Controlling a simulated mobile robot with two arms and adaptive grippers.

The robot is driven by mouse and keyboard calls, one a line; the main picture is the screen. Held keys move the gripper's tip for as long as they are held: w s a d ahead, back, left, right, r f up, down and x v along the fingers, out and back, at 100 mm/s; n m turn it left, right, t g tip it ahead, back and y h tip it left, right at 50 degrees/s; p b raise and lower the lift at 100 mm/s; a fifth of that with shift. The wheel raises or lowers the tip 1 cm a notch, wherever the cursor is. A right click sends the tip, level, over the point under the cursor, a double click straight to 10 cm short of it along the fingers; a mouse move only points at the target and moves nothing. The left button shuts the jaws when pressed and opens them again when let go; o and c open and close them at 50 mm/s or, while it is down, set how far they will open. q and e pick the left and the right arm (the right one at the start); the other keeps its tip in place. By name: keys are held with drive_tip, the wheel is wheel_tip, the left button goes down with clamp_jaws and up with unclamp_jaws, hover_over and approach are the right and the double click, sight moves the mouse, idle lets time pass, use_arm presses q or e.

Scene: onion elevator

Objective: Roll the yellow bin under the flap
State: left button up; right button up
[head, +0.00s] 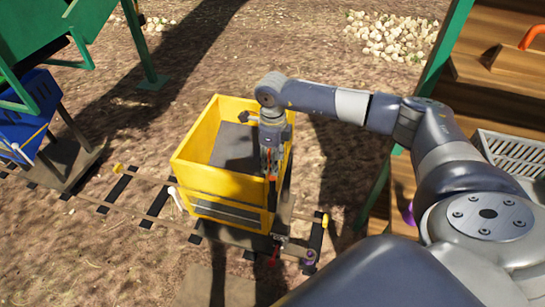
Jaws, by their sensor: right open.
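The yellow bin (213,180) is an open-topped box standing on the rail track, near the middle of the head view. Its inside looks dark grey and empty. The green flap structure (45,32) stands at the upper left, apart from the bin. My right gripper (271,178) points down at the bin's right side, over or beside its near right corner; whether it touches the bin I cannot tell. It is open. My left gripper is not in view.
Rail track (128,188) runs from the left to below the bin. A blue cart (35,115) stands on the left. A wooden structure with green posts (500,85) holds a grey crate (515,155) on the right. White stones (390,35) lie at the back.

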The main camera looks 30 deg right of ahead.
drive_tip(key=shift+f, duration=0.35)
clamp_jaws()
drive_tip(key=shift+w+a, duration=0.1)
